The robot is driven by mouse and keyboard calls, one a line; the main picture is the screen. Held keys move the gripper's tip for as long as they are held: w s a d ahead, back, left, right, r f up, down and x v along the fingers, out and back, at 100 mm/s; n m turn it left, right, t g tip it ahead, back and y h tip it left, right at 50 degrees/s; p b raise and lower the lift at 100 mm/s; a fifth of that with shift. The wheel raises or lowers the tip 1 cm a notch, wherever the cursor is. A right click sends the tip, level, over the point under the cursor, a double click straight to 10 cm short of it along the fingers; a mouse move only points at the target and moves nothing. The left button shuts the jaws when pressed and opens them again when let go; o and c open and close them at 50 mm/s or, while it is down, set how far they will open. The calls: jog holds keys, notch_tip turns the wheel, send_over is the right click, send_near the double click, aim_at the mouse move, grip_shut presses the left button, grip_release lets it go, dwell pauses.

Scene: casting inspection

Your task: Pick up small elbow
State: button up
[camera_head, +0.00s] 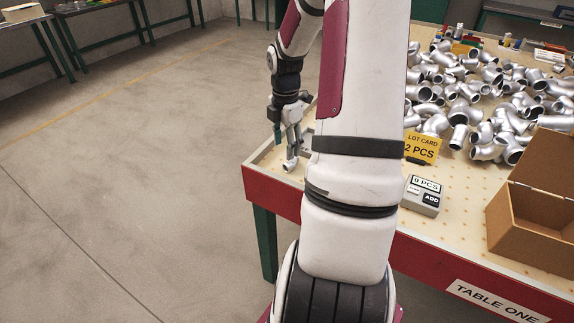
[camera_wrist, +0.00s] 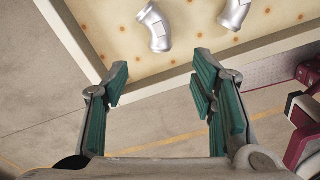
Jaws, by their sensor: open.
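Two silver pipe elbows lie on the table near its edge in the wrist view: one left of centre (camera_wrist: 155,27) and one to its right (camera_wrist: 234,14), partly cut off by the top of the picture. One silver elbow (camera_head: 290,164) also shows at the table's left corner in the head view, just below my gripper (camera_head: 292,138). My gripper (camera_wrist: 162,86) is open and empty, its green-padded fingers wide apart. In the wrist view, both elbows are beyond the fingertips, not between them. I cannot tell from size which one is the small elbow.
The table (camera_head: 262,187) has a raised rim. A heap of silver elbows (camera_head: 480,90) covers its back right. A yellow lot card (camera_head: 422,147) reads "2 PCS"; a counter (camera_head: 422,195) reads "0 PCS". An open cardboard box (camera_head: 530,215) stands at right.

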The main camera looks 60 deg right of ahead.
aim_at(286, 164)
notch_tip(286, 164, down, 8)
jog(key=shift+f+b, duration=0.1)
jog(key=shift+b, duration=0.75)
jog(key=shift+c, duration=0.6)
grip_shut()
